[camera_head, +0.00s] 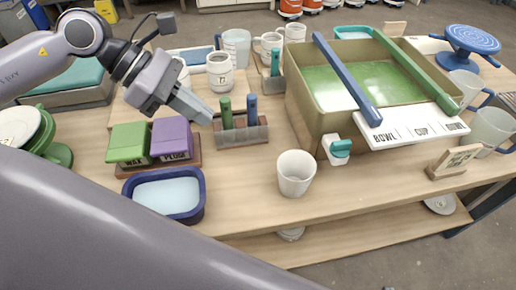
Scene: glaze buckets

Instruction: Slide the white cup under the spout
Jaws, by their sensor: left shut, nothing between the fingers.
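The white cup (296,174) stands upright on the wooden table near its front edge, its open mouth up. The spout (337,149), white with a teal tap handle, sticks out of the lower front of the big tan bucket (310,118). The cup is in front of the spout and to its left, apart from it. My left gripper (207,116) is shut and empty, up and to the left of the cup, over the area beside a small rack. My right gripper is not in view.
A rack (240,136) with green and blue handles stands left of the bucket. Green and purple blocks (172,139) and a blue-rimmed tray (165,196) lie further left. A small sign (453,161) stands right of the spout. Table around the cup is clear.

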